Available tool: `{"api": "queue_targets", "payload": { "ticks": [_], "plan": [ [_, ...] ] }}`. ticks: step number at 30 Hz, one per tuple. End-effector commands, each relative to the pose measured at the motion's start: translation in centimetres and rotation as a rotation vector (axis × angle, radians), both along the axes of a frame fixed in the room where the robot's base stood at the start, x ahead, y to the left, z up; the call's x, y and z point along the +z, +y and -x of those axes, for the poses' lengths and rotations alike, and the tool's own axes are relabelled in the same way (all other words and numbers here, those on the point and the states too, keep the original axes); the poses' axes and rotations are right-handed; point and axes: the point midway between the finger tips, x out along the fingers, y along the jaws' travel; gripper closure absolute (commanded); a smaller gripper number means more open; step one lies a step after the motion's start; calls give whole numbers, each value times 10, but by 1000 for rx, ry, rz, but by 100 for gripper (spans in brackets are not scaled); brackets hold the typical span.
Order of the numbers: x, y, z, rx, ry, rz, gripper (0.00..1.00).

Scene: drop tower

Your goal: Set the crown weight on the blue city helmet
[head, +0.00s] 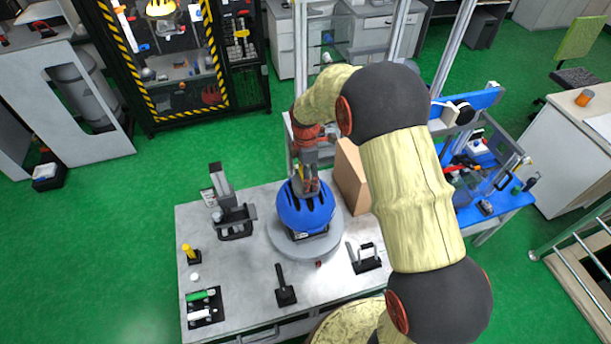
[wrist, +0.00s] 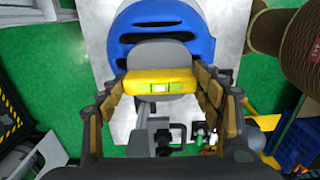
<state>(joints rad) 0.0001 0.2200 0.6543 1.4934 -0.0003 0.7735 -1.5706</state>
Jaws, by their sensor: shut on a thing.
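The blue city helmet (head: 306,214) with dark vents sits on a round grey plate (head: 338,240) on the worktable. It also shows in the wrist view (wrist: 202,50), at the top. My gripper (head: 305,184) is pointed down at the helmet's crown. In the wrist view my gripper (wrist: 161,88) is shut on the crown weight (wrist: 160,55), a grey rounded block with a yellow bar and a small green level vial. The weight overlaps the helmet in that view. I cannot tell whether the two touch. In the head view my gripper and arm mostly hide the weight.
The grey worktable (head: 240,275) holds a grey stand (head: 232,215) at left, a yellow-topped tool (head: 190,252), a black-handled tool (head: 284,285) and a framed tool (head: 365,257). A brown panel (head: 351,176) stands close behind the helmet. The blue bench (head: 490,212) is at right.

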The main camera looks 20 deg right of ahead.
Motion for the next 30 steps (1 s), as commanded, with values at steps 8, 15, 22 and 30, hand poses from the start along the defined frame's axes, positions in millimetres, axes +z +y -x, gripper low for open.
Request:
{"api": "queue_targets", "payload": {
  "ticks": [8, 15, 22, 30],
  "plan": [
    [0, 0, -2, 0, -4, 0, 95],
    [-2, 0, -2, 0, -4, 0, 95],
    [-4, 0, -2, 0, -4, 0, 95],
    [-7, 0, -2, 0, -4, 0, 95]
  ]
}}
